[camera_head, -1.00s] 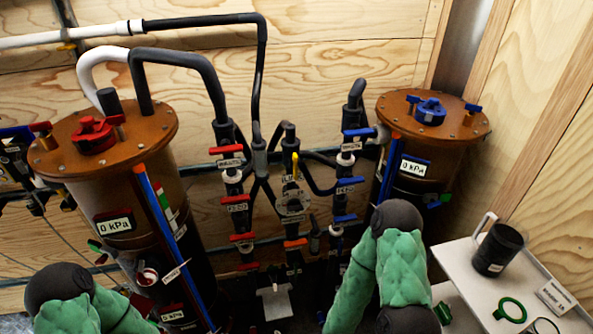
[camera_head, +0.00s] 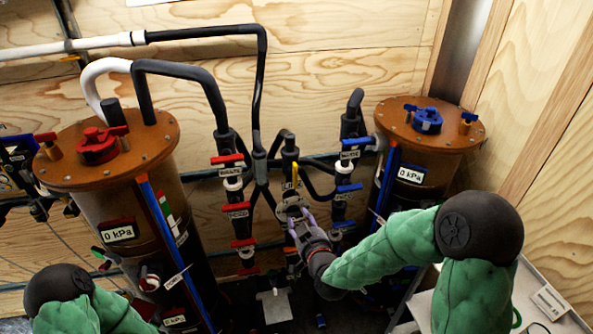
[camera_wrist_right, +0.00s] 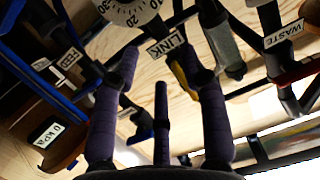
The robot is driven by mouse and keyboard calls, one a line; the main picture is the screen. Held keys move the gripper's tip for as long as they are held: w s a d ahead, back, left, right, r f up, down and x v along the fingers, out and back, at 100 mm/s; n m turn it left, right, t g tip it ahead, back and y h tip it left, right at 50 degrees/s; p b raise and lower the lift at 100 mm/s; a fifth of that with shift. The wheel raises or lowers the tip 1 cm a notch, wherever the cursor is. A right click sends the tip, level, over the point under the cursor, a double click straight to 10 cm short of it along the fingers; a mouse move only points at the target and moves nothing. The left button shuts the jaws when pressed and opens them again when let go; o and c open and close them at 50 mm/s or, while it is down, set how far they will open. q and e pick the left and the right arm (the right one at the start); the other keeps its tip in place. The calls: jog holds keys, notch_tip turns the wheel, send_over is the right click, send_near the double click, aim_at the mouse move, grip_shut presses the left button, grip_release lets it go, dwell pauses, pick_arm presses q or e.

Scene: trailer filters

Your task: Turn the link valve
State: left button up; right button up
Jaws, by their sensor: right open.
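The link valve has a yellow handle (camera_head: 295,172) on the middle pipe, between the red-handled and blue-handled valve columns. In the right wrist view its LINK label (camera_wrist_right: 167,45) is readable, and the yellow handle (camera_wrist_right: 184,80) lies beyond my fingers, partly covered by one. My right gripper (camera_head: 296,218) is in front of the middle pipe, just below the yellow handle. In the wrist view the purple fingers of my right gripper (camera_wrist_right: 167,65) are spread, with nothing between them held. I cannot tell whether a finger touches the handle. My left gripper is out of view; only my left arm shows.
A brown-lidded filter tank with a red cap (camera_head: 97,146) stands left, one with a blue cap (camera_head: 427,121) right. Red valve handles (camera_head: 236,207) and blue valve handles (camera_head: 348,188) flank the middle pipe closely. A round gauge (camera_wrist_right: 125,8) sits near the LINK label. A light tray (camera_head: 530,290) is lower right.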

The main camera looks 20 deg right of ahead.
aim_at(295, 175)
notch_tip(295, 175, up, 9)
jog(key=d+t+h, duration=0.1)
jog(key=t, duration=0.1)
jog(key=w, duration=0.3)
jog(key=w+b, duration=0.1)
jog(key=w, duration=0.7)
jog(key=shift+w+d+f, duration=0.15)
jog(key=shift+d+f, duration=0.05)
jog(key=shift+d, duration=0.1)
grip_shut()
